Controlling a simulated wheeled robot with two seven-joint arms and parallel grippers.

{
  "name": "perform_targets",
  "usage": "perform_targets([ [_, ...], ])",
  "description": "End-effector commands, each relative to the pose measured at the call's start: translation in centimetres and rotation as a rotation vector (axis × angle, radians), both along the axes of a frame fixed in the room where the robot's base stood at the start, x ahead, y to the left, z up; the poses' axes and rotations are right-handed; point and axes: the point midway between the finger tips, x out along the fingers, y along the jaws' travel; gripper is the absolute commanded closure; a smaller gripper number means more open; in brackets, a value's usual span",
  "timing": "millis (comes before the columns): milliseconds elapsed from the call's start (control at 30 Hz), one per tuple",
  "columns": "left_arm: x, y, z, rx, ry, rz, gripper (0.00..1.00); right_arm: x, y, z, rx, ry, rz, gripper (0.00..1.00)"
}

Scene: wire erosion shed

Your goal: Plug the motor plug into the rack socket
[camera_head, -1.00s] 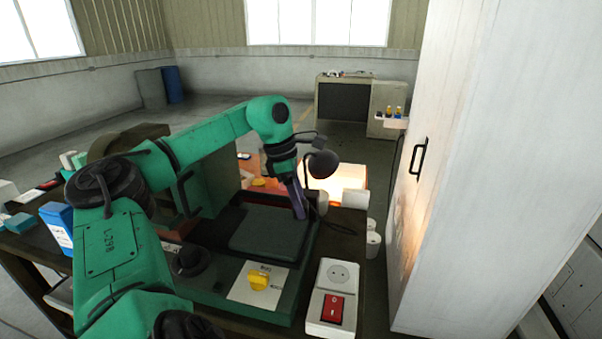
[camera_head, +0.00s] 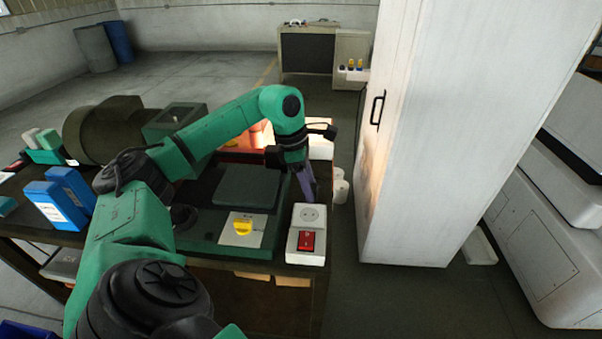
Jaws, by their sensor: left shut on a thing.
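A white box with a round two-hole socket (camera_head: 310,213) on top and a red rocker switch (camera_head: 306,240) stands at the front right corner of the bench. I cannot tell whether this is the rack socket. My left gripper (camera_head: 309,190) points down just behind the box, apart from the socket in the picture. It is shut on what I take to be the motor plug, which is mostly hidden by the fingers. A dark olive motor (camera_head: 103,130) lies at the back left of the bench. My right gripper is not in view.
Blue boxes (camera_head: 56,201) stand at left. A tall white cabinet (camera_head: 420,130) rises right of the bench, with clear floor (camera_head: 345,290) between. White cylinders (camera_head: 340,185) stand behind the socket box.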

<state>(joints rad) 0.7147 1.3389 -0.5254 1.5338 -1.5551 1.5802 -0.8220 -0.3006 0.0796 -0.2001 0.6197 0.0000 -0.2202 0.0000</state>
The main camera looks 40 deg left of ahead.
Motion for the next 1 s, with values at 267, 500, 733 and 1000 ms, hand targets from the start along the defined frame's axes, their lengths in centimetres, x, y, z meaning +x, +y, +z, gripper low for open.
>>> perform_targets([
  [267,0.0,0.1,-0.5,-0.001,0.0,0.002,0.97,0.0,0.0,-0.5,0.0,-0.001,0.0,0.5],
  [500,0.0,0.1,-2.6,-0.001,-0.001,0.002,0.97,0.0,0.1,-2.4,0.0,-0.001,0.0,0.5],
  [733,0.0,0.1,-4.9,0.0,0.0,0.002,0.97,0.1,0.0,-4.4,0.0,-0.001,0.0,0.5],
  [1000,0.0,0.1,-5.9,0.0,0.0,0.002,0.97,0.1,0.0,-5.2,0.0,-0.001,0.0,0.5],
])
